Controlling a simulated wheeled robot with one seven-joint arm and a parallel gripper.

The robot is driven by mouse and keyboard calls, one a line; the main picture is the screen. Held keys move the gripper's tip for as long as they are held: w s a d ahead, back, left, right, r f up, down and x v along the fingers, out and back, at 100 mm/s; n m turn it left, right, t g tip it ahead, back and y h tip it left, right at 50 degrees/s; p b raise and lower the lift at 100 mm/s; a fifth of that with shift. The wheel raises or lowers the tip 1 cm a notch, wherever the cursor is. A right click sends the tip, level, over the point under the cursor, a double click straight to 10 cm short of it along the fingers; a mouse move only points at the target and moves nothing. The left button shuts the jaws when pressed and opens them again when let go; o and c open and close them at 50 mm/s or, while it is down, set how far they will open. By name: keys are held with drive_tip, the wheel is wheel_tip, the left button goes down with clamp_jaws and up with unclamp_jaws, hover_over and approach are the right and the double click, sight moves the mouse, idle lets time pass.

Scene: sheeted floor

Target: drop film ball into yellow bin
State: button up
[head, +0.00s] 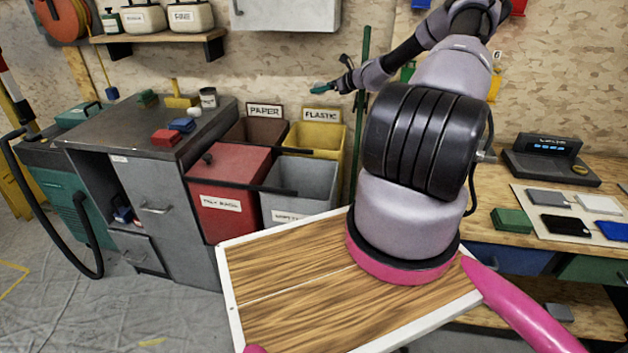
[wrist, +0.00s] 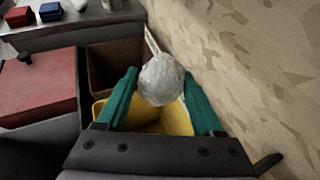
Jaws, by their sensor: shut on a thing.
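The film ball (wrist: 160,80) is a crumpled whitish ball between the teal fingertips of my gripper (wrist: 161,75) in the wrist view. My gripper is shut on it. In the head view my gripper (head: 324,88) is small and far off, above the row of bins, and I cannot make out the ball there. The yellow bin (head: 328,140) stands against the wall under a sign reading PLASTIC. In the wrist view the yellow bin (wrist: 150,126) shows below and behind the ball, partly hidden by the fingers and ball.
The brown bin (head: 257,131) under the PAPER sign stands left of the yellow one. A red bin (head: 228,180) and a grey bin (head: 300,185) stand in front. A grey cabinet (head: 150,130) with small items is at left. The wall (wrist: 250,70) is close on the right.

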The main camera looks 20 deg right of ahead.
sight(322, 82)
drive_tip(key=shift+f, duration=2.9)
drive_tip(key=o, duration=1.4)
wheel_tip(322, 82, up, 10)
drive_tip(key=shift+f, duration=0.2)
drive_tip(key=shift+r, duration=0.2)
